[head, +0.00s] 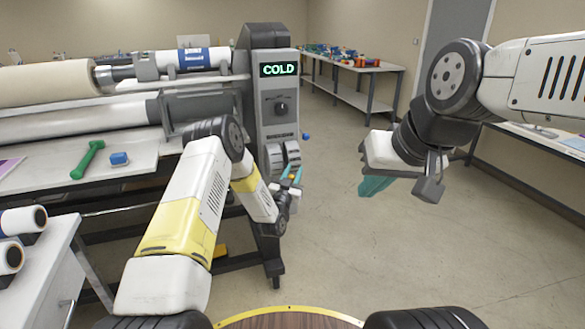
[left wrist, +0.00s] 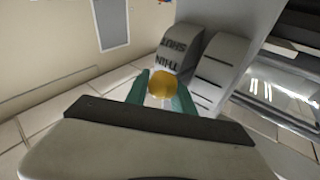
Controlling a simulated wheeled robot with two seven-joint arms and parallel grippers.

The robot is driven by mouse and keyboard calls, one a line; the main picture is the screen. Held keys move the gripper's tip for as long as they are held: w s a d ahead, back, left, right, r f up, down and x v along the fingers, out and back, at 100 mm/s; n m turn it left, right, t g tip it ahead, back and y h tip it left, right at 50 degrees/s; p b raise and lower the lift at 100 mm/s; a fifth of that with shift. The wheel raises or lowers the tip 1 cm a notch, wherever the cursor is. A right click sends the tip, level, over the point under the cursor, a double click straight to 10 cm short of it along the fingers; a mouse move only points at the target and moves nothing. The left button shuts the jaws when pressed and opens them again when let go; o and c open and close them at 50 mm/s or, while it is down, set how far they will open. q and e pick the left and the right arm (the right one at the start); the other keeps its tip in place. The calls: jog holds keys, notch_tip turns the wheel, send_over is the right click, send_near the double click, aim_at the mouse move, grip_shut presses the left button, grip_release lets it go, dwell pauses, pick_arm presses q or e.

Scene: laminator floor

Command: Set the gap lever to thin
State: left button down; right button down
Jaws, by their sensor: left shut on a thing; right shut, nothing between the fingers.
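The gap lever's yellow ball knob (left wrist: 161,84) shows in the left wrist view between the green fingertips of my left gripper (left wrist: 160,92), which is shut on it. The knob is in front of the curved grey scale (left wrist: 180,55), near the printed word THIN; a second word is printed farther along, upside down. In the head view my left gripper (head: 292,176) is at the lower front of the laminator's control post, beside the curved covers (head: 283,156). My right gripper (head: 376,186) is shut and empty, in the air to the right.
The control post carries a green COLD display (head: 279,70) and a black dial (head: 281,107). A green-handled tool (head: 87,160) and a blue block (head: 119,158) lie on the laminator's table. Floor to the right is clear.

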pick_arm(q)
jog(key=shift+s+d+f, duration=0.25)
jog(key=shift+d+f, duration=0.05)
jog(key=shift+d, duration=0.2)
jog(key=c, duration=1.1)
grip_release()
jog(key=shift+o, duration=0.2)
jog(key=shift+r, duration=0.15)
jog(key=shift+w+a+r, duration=0.1)
jog(key=shift+w+a, duration=0.05)
jog(key=shift+a, duration=0.05)
jog(key=v, duration=0.8)
